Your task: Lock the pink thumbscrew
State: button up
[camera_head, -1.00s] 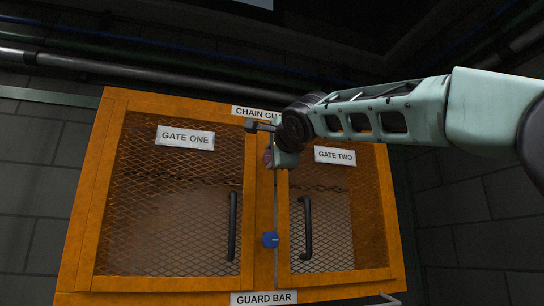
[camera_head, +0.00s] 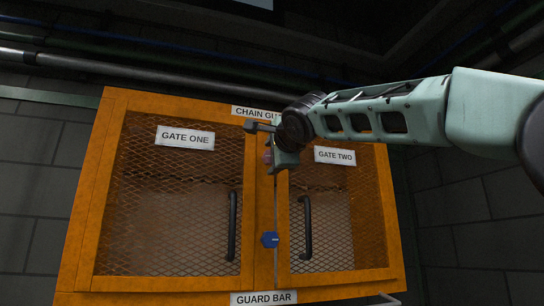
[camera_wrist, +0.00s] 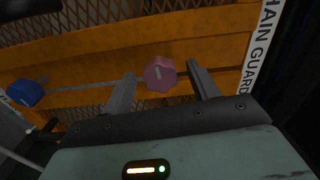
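The pink thumbscrew (camera_wrist: 160,73) is a faceted knob with a pale mark on its face, set on the orange cabinet frame. In the head view the pink thumbscrew (camera_head: 267,157) shows only in part beside my gripper, on the post between the two gates. My gripper (camera_wrist: 160,69) is open, with one finger on each side of the thumbscrew in the wrist view. Gaps show between the knob and both fingers, and how deep the fingers reach is unclear. In the head view my gripper (camera_head: 284,157) hides part of the upper post.
A blue thumbscrew (camera_head: 270,240) sits lower on the same post; it also shows in the wrist view (camera_wrist: 26,92). Mesh gates labelled GATE ONE (camera_head: 185,138) and GATE TWO (camera_head: 335,156) flank the post, with black handles (camera_head: 232,226) (camera_head: 307,228). A CHAIN GUARD label (camera_wrist: 258,45) is close to my gripper.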

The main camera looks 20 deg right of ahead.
jog(key=shift+s+b, duration=1.75)
jog(key=shift+s, duration=0.75)
jog(key=s+b, duration=0.7)
jog(key=s, duration=1)
jog(key=shift+s, duration=0.25)
jog(key=shift+w+f, duration=0.1)
